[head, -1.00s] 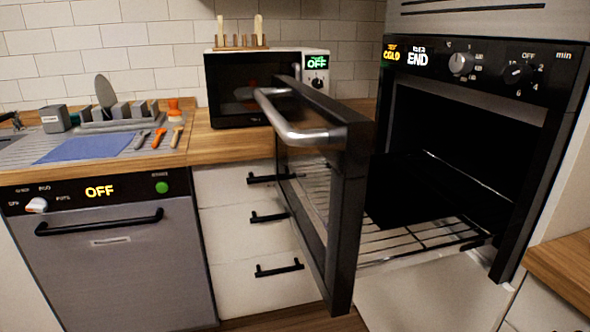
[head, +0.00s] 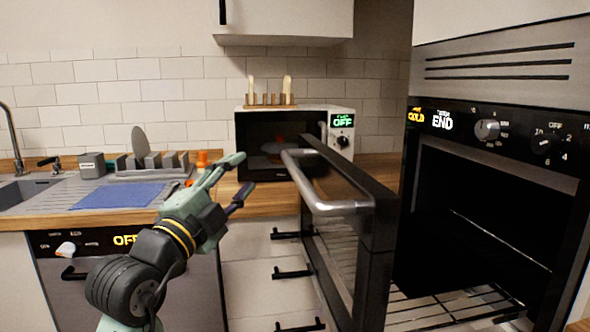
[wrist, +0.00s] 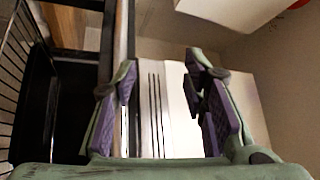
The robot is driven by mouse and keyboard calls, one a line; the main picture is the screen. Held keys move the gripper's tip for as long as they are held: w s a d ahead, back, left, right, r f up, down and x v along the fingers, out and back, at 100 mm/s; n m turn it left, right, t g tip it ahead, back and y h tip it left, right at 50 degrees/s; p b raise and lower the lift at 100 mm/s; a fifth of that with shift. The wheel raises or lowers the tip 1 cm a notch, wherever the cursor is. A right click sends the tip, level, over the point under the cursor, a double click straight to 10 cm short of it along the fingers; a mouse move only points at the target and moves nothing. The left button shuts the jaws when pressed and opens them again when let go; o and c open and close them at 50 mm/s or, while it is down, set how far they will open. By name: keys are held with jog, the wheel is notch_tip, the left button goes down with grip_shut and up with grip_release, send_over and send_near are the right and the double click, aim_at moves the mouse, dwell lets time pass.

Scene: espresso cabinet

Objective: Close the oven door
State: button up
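The oven door (head: 377,240) stands wide open, swung out to the left of the oven cavity (head: 470,210). Its grey bar handle (head: 330,205) faces left, and its glass shows wire racks behind it. My gripper (head: 246,172) is open and empty, left of the door and handle, apart from them in the head view. In the wrist view the two purple-padded fingers (wrist: 160,110) are spread with nothing between them. A dark upright frame and rack bars show at the left there; I cannot tell exactly which part of the oven they are.
A microwave (head: 265,145) with a wooden rack on top stands on the counter behind the door. Drawers (head: 250,285) with black handles lie below. A dishwasher (head: 200,290) and a blue cloth (head: 118,195) are at the left. An upper cabinet (head: 285,20) hangs above.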

aim_at(293, 168)
jog(key=w+d+m+g+p, duration=0.1)
jog(key=w+d, duration=0.2)
jog(key=w+d+f+m+g+h+p, duration=0.1)
jog(key=w+d, duration=0.2)
jog(key=w+d+m+g+h+p, duration=0.1)
jog(key=w+d, duration=0.2)
jog(key=shift+w+f+p, duration=0.25)
jog(key=shift+p, duration=0.05)
jog(key=shift+w+d, duration=0.25)
jog(key=shift+w, duration=0.15)
grip_shut()
jog(key=shift+f, duration=0.1)
